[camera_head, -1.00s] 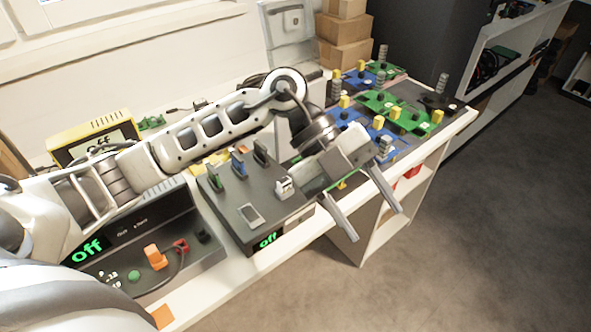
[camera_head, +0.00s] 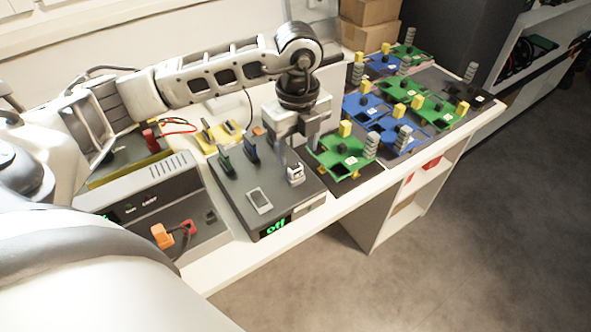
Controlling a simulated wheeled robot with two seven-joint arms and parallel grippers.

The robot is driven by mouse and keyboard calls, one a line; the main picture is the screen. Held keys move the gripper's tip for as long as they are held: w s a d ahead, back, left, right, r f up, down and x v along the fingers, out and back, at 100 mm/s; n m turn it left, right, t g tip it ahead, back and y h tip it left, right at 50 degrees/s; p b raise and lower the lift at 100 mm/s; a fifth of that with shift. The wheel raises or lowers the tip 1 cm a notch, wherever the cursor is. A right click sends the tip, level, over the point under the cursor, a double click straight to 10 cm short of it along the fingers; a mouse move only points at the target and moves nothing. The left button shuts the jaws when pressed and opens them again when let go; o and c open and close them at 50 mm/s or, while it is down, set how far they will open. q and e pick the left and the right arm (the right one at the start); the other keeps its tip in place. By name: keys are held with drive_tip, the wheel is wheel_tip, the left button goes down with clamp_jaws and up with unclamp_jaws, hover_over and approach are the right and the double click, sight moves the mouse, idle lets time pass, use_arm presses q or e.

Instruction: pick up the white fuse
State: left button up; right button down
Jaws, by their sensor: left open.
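The white fuse (camera_head: 296,175) stands upright at the right side of a dark box (camera_head: 240,195) whose display reads "off". My left gripper (camera_head: 297,150) points down over the right rear of this box, its fingers apart and nothing seen between them. In the picture its fingertips are just above and behind the white fuse; I cannot tell whether they touch anything. The dark fuse is hidden behind my gripper. My right gripper is not in view.
Green and blue circuit boards with yellow and grey parts (camera_head: 343,160) cover the table to the right, close to my gripper. A grey device with an orange plug (camera_head: 162,236) stands at the left. Yellow trays lie behind the box. Cardboard boxes (camera_head: 370,30) stand at the back.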

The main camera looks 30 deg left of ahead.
sight(295, 167)
use_arm(q)
drive_tip(key=shift+s+a+f+p, duration=0.1)
drive_tip(key=shift+f+p, duration=0.4)
drive_tip(key=shift+f, duration=2.3)
drive_tip(key=shift+c, duration=0.3)
clamp_jaws()
